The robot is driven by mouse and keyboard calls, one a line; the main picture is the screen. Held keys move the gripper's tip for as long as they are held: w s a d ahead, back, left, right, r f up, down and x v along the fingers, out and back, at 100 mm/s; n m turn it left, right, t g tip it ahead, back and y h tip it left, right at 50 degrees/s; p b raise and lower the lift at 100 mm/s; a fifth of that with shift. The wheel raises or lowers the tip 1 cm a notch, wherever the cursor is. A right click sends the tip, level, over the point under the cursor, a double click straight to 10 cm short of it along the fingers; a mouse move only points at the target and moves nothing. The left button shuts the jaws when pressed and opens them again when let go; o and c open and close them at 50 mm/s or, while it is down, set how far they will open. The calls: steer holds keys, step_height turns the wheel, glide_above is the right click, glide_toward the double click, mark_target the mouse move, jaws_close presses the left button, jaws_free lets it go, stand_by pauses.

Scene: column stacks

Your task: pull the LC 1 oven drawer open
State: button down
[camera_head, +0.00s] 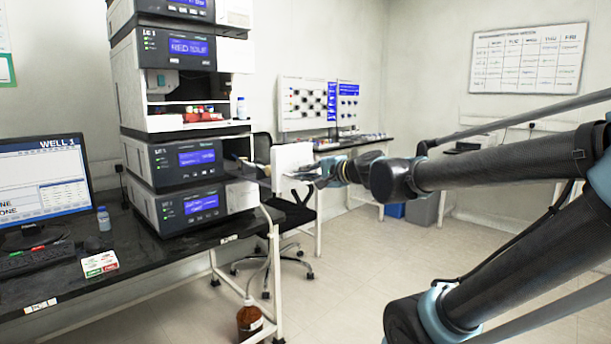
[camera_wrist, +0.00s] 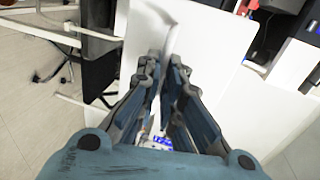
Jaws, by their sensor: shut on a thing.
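The LC 1 oven (camera_head: 178,160) is a white module with a dark front and blue display, in the stack on the bench. Its white drawer front (camera_head: 292,158) stands out to the right of the module, with part of the drawer behind it showing. In the wrist view the drawer front (camera_wrist: 215,50) is a broad white panel with a pale handle (camera_wrist: 172,28) standing up from it. My gripper (camera_head: 318,174) is at the panel's outer side. In the wrist view my gripper (camera_wrist: 165,65) is shut on the handle; the exact contact is partly hidden by the fingers.
Another module (camera_head: 190,208) sits below the oven, and one with an open bay (camera_head: 188,90) above. A monitor (camera_head: 45,185) and small bottle (camera_head: 103,218) stand on the black bench (camera_head: 150,265). A chair (camera_head: 290,212) is behind the drawer. A brown bottle (camera_head: 249,318) is on the floor.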

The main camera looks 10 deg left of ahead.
steer(key=c, duration=1.8)
jaws_free()
steer(key=shift+w+f, duration=0.1)
steer(key=shift+f, duration=0.05)
steer(key=shift+o, duration=0.2)
steer(key=v, duration=1.2)
step_height(320, 180, down, 10)
steer(key=s+d+n+g+h, duration=0.2)
steer(key=s+n+g, duration=0.1)
steer(key=s+d+f+n+g+h, duration=0.2)
steer(key=s+d+f+h, duration=0.2)
steer(key=d+f, duration=0.4)
steer(key=s+d+f+n+g+h, duration=0.2)
steer(key=s+d+f+h, duration=0.3)
steer(key=d+f, duration=0.4)
step_height(320, 180, down, 2)
steer(key=shift+f+n+g+h, duration=0.1)
steer(key=shift+n+g+h, duration=0.3)
steer(key=shift+n+h, duration=0.15)
